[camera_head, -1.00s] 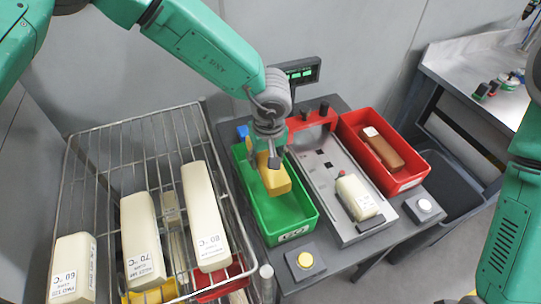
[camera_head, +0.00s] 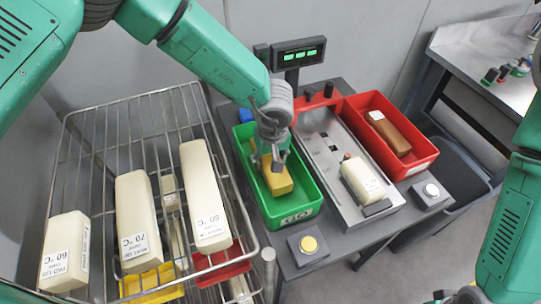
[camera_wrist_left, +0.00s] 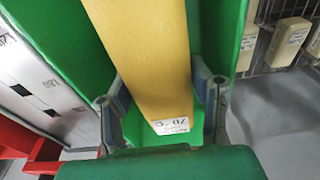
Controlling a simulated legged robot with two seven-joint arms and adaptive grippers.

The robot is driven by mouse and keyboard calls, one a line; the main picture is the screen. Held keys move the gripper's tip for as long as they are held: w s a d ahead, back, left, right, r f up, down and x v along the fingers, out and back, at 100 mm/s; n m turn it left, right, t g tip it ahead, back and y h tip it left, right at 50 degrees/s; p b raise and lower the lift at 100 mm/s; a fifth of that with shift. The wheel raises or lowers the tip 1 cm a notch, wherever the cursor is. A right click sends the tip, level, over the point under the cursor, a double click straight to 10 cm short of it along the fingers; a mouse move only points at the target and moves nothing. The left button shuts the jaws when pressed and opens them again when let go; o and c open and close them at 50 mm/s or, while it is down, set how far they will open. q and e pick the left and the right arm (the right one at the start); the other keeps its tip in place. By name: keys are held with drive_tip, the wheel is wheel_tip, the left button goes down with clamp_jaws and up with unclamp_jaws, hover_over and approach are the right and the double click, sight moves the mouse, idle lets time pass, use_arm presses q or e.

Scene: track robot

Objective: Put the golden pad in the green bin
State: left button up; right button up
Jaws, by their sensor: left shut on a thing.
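The golden pad (camera_head: 278,180) is a long yellow block inside the green bin (camera_head: 301,214). My left gripper (camera_head: 269,160) reaches down into the bin and is shut on the pad near its far end. In the left wrist view the pad (camera_wrist_left: 145,50) lies between the two fingers, with a white "70 °C" label at its near end. The green bin walls (camera_wrist_left: 233,25) rise on both sides of it. I cannot tell whether the pad touches the bin floor. My right arm shows at the right edge; its fingers are out of view.
A wire rack (camera_head: 122,96) with several cream pads stands left of the bin. To the right are a grey fixture (camera_head: 325,160) holding a cream pad (camera_head: 362,180) and a red bin (camera_head: 420,159) with a brown pad (camera_head: 391,135). A display (camera_head: 299,54) stands behind.

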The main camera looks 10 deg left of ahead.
use_arm(q)
drive_tip(key=shift+d, duration=0.45)
drive_tip(key=o, duration=1.3)
drive_tip(key=shift+d, duration=0.25)
drive_tip(key=shift+c, duration=0.2)
drive_tip(key=shift+a, duration=0.3)
drive_tip(key=shift+a+r, duration=0.1)
drive_tip(key=shift+r, duration=0.15)
drive_tip(key=r, duration=0.3)
drive_tip(key=d+r, duration=0.1)
drive_tip(key=r, duration=0.3)
drive_tip(key=s+r, duration=0.1)
drive_tip(key=r, duration=0.2)
drive_tip(key=shift+d+r, duration=0.15)
drive_tip(key=shift+d, duration=0.2)
drive_tip(key=shift+s+a+r, duration=0.1)
drive_tip(key=shift+a+r, duration=0.15)
drive_tip(key=shift+r, duration=0.25)
drive_tip(key=shift+a, duration=0.1)
drive_tip(key=shift+d, duration=0.2)
